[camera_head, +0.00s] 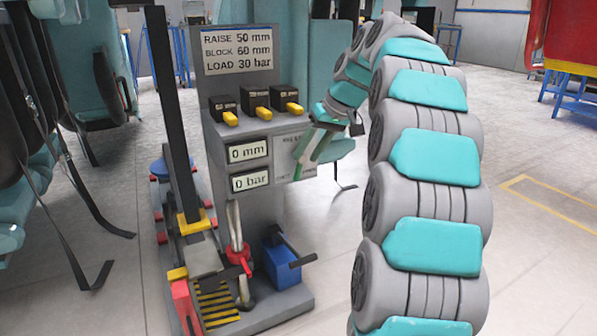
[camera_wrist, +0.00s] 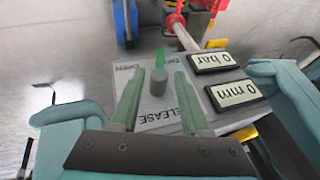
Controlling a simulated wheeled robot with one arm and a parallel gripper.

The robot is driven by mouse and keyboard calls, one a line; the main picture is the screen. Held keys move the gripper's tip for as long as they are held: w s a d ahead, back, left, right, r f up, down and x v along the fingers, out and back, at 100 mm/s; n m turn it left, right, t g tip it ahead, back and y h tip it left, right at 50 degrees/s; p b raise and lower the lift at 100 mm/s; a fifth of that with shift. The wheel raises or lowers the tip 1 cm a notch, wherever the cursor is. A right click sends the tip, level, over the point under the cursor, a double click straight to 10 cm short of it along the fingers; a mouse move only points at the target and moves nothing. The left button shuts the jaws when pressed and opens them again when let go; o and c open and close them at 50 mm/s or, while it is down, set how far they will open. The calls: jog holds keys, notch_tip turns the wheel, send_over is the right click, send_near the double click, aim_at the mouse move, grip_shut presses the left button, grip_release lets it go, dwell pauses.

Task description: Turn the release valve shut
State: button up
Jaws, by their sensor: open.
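The release valve shows in the wrist view as a grey knob (camera_wrist: 158,82) on a pale plate (camera_wrist: 152,106) lettered RELEASE, upside down in this view. A green piece or mark (camera_wrist: 160,58) lies just beyond the knob, beside the word OPEN. My gripper (camera_wrist: 156,77) is open, with one green finger on each side of the knob and a visible gap on both sides. In the head view my gripper (camera_head: 304,158) is at the right side of the grey console, in front of the release plate (camera_head: 283,158). The knob is hidden there.
The console (camera_head: 222,130) has displays reading 0 mm (camera_head: 248,151) and 0 bar (camera_head: 250,180), and black boxes with yellow levers (camera_head: 284,103) above. A red handwheel (camera_head: 238,258) and a blue box with a black handle (camera_head: 282,263) stand below.

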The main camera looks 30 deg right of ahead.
aim_at(303, 161)
jog(key=x, duration=0.5)
jog(key=shift+w+f+b, duration=0.1)
jog(key=shift+f+b, duration=0.15)
jog(key=shift+b, duration=0.1)
jog(key=shift+c, duration=0.2)
grip_shut()
